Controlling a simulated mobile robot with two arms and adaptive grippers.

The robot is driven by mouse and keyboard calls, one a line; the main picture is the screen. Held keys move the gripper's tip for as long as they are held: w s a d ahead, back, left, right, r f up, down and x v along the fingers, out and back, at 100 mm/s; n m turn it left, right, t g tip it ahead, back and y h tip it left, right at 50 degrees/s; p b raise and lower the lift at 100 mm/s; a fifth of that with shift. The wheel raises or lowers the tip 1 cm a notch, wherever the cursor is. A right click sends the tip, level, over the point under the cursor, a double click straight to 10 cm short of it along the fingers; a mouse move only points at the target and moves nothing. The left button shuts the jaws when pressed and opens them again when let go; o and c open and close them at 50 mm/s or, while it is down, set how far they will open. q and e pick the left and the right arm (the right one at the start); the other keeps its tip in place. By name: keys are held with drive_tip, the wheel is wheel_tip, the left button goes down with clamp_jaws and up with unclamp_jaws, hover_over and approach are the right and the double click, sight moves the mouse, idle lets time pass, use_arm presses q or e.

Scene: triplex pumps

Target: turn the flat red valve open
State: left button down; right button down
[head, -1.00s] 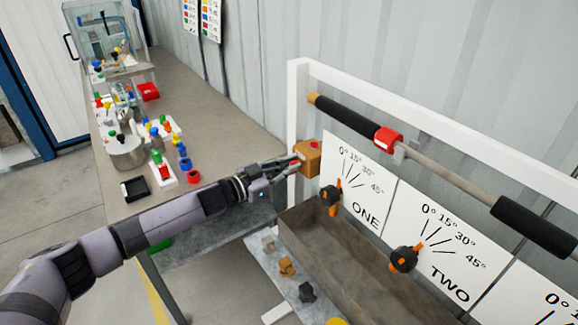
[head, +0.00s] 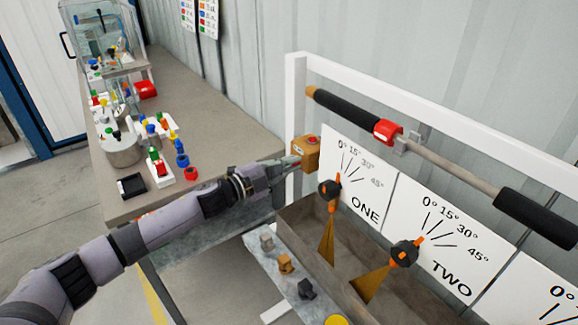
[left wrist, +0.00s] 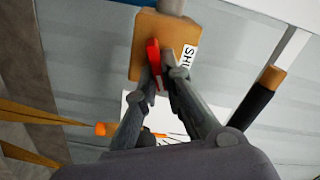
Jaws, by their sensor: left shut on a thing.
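The flat red valve handle (left wrist: 153,55) sits on the face of a wooden-brown block (left wrist: 177,35), which also shows in the head view (head: 307,155) on the left post of the white frame. In the left wrist view, my left gripper (left wrist: 161,70) is shut on the red handle, one finger on each side. In the head view, my left gripper (head: 290,163) reaches the block's left face and hides most of the handle. A label on the block reads "SHU", the rest cut off. My right gripper is not in view.
Black knobs with orange pointers stand at panels ONE (head: 330,189) and TWO (head: 405,253). A bar with black grips (head: 350,112) crosses above. A workbench (head: 225,130) with coloured fittings is at left.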

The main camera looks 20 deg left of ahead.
use_arm(q)
drive_tip(key=m, duration=0.1)
drive_tip(key=m+b, duration=0.1)
drive_tip(key=m, duration=0.3)
drive_tip(key=shift+f, duration=0.3)
drive_tip(key=shift+b, duration=0.3)
drive_tip(key=shift+d, duration=0.1)
drive_tip(key=c, duration=1.7)
unclamp_jaws()
drive_tip(key=v, duration=1.2)
